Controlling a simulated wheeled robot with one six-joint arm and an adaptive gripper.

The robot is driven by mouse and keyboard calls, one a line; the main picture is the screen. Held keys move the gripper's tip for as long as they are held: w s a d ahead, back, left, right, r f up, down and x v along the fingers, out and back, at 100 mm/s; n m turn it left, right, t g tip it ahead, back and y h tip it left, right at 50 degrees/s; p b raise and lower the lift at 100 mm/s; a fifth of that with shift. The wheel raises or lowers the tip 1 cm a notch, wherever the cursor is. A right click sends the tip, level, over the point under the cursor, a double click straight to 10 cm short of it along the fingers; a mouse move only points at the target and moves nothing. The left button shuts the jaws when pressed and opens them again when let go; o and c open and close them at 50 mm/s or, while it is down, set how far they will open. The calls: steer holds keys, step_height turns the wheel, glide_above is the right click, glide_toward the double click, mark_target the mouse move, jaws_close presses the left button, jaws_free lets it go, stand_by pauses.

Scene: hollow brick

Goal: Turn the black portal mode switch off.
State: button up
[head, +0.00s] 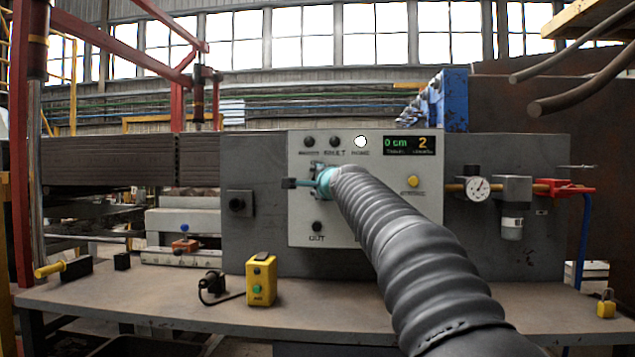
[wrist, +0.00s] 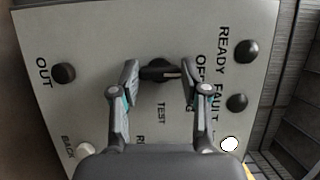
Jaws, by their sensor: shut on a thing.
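The black portal mode switch (wrist: 158,69) is on the grey control panel (wrist: 95,40) in the wrist view. Labels around it read TEST and, partly covered, OF and R. My gripper (wrist: 160,73) has one finger on each side of the switch and is shut on it. The knob's bar lies roughly across the picture between the fingertips; which label it points at I cannot tell. In the head view my gripper (head: 322,182) is at the left part of the panel (head: 300,215), and it and my arm hide the switch.
The panel has dark READY (head: 309,142) and FAULT (head: 335,142) lamps, a white lit lamp (head: 361,141), a display (head: 409,146), a yellow button (head: 413,181) and a black OUT button (head: 317,227). A yellow control box (head: 261,280) stands on the bench (head: 200,312) below.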

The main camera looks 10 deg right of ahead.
steer(key=o, duration=1.1)
steer(key=shift+o, duration=0.2)
steer(key=shift+s, duration=0.1)
steer(key=s+d, duration=0.1)
steer(key=s, duration=1)
steer(key=shift+s+d, duration=0.15)
steer(key=shift+s, duration=0.25)
